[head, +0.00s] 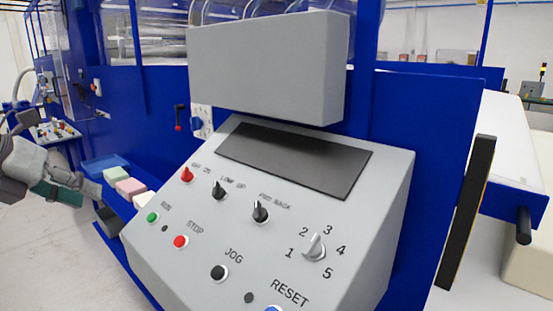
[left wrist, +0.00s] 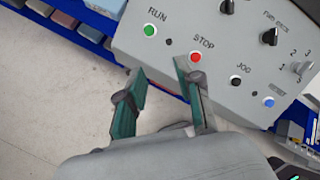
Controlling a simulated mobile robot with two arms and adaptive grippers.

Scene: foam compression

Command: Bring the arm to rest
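My left gripper (head: 75,190) is at the far left of the head view, left of the grey control panel (head: 195,265) and apart from it. In the left wrist view the gripper (left wrist: 160,70) shows two green-grey fingers spread apart with nothing between them. The same panel fills the upper right of that view, with its green RUN button (left wrist: 149,30) and red STOP button (left wrist: 196,57) beyond the fingertips. My right gripper does not show in either view.
Foam blocks, one green (head: 116,174) and one pink (head: 130,187), sit on a blue ledge left of the panel. A blue machine frame (head: 430,110) stands behind it. Grey floor (head: 50,260) is open at the lower left. A black vertical bar (head: 468,210) stands at the right.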

